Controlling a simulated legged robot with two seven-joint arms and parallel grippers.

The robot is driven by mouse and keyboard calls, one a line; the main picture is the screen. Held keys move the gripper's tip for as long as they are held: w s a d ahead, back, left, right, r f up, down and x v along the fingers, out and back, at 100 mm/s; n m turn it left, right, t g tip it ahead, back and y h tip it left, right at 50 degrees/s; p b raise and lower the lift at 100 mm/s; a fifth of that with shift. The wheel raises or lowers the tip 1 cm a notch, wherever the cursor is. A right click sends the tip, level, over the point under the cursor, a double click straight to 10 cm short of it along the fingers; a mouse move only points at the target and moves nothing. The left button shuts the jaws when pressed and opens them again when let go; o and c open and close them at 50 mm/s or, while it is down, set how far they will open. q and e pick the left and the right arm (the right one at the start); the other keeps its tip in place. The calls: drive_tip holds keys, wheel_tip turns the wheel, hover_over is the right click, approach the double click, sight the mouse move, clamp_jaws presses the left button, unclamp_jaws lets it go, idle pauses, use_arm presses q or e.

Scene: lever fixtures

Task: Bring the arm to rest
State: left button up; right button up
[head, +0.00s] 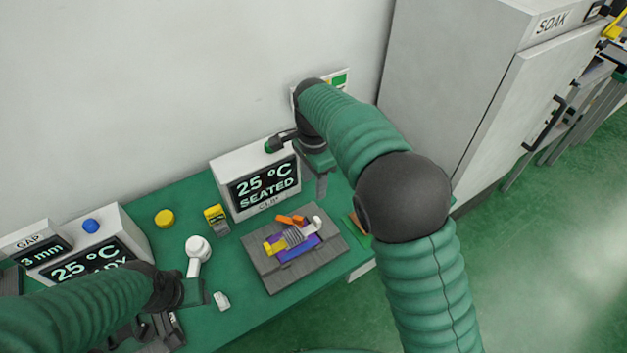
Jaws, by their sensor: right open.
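My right arm reaches up from the lower right and bends down at its dark wrist. My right gripper (297,168) is open, its fingers apart over the right end of a white display box (218,174) that reads "25 °C SEATED". I see nothing between its fingers. My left arm comes in from the lower left, and my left gripper (160,325) is low over the front left of the green bench (240,329). Its fingers are dark and partly hidden, so I cannot tell whether they are open.
A grey block (264,272) carries a purple, yellow and orange assembly with a spring-like part. A "SOAK" cabinet (450,75) stands right; green floor (540,260) is clear.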

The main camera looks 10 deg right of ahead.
drive_tip(key=shift+d, duration=0.1)
drive_tip(key=s+d+f+n+t, duration=0.1)
drive_tip(key=s+d+f+n, duration=0.1)
drive_tip(key=s+n, duration=0.2)
drive_tip(key=s+d+f+n, duration=0.2)
drive_tip(key=s+n, duration=0.3)
drive_tip(key=s, duration=0.4)
drive_tip(key=s+d+f+n+t, duration=0.1)
drive_tip(key=s+d+f+n, duration=0.1)
drive_tip(key=s+d+n, duration=0.2)
drive_tip(key=s+n, duration=0.1)
drive_tip(key=s, duration=0.2)
drive_tip(key=shift+s+f+t, duration=0.3)
drive_tip(key=shift+s, duration=0.05)
drive_tip(key=shift+d, duration=0.15)
idle(0.7)
